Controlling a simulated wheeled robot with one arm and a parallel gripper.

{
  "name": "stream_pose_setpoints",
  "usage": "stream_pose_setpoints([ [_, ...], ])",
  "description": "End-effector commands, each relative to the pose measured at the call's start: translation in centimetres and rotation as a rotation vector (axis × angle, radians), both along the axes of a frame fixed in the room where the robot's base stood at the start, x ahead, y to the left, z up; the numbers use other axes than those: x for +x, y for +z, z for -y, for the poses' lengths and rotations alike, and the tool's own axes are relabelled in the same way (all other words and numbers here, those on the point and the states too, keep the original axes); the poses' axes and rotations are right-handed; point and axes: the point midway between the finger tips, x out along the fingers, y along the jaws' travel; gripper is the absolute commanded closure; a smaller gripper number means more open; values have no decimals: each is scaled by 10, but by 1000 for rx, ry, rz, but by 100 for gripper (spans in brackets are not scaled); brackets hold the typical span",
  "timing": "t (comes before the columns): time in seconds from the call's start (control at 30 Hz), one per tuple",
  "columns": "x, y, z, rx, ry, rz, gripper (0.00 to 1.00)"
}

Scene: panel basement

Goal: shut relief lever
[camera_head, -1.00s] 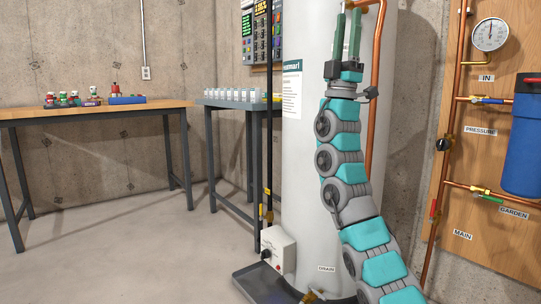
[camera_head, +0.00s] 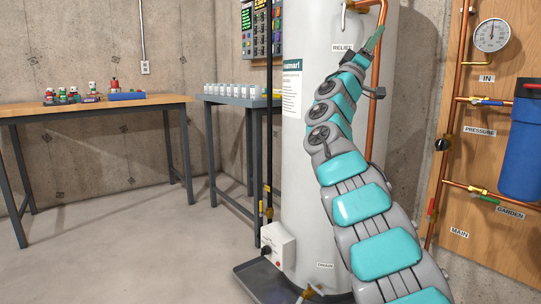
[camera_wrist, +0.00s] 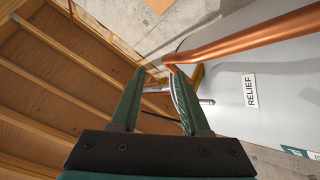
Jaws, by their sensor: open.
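The RELIEF label (camera_head: 342,47) is on the upper part of the white tank (camera_head: 320,120). In the wrist view a yellowish piece (camera_wrist: 197,77) and a short silvery stub show beside the pipe's end, left of the label (camera_wrist: 250,90); which part is the lever is unclear. My gripper (camera_wrist: 160,77) is open and empty, its right finger partly covering the fitting. In the head view my gripper (camera_head: 377,40) is beside the copper pipe, right of the label.
The copper pipe runs down the tank's right side, close to my arm. A wooden board (camera_head: 500,235) with a gauge (camera_head: 491,36), valves and a blue filter (camera_head: 522,150) is at right. Two tables stand at left. Ceiling joists (camera_wrist: 60,70) fill the wrist view's left.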

Motion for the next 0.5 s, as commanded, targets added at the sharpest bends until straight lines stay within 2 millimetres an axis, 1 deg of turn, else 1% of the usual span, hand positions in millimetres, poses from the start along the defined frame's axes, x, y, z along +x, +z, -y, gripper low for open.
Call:
stream_pose_setpoints([
  [0.03, -8, 1, 15, 42, -40, -38, 54],
  [0.07, -11, -4, 28, 74, -65, -66, 54],
  [0.13, -24, -15, 53, 148, -122, -124, 54],
  [0.17, -30, -23, 65, 183, -148, -153, 54],
  [0.2, -41, -31, 79, 230, -179, -184, 54],
  [0.27, -57, -48, 100, 304, -223, -240, 54],
  [0.3, -69, -61, 112, 353, -250, -278, 54],
  [0.37, -89, -81, 130, 433, -287, -335, 54],
  [0.4, -103, -98, 139, 487, -310, -377, 54],
  [0.47, -126, -123, 151, 568, -341, -439, 54],
  [0.5, -142, -142, 157, 627, -357, -481, 54],
])
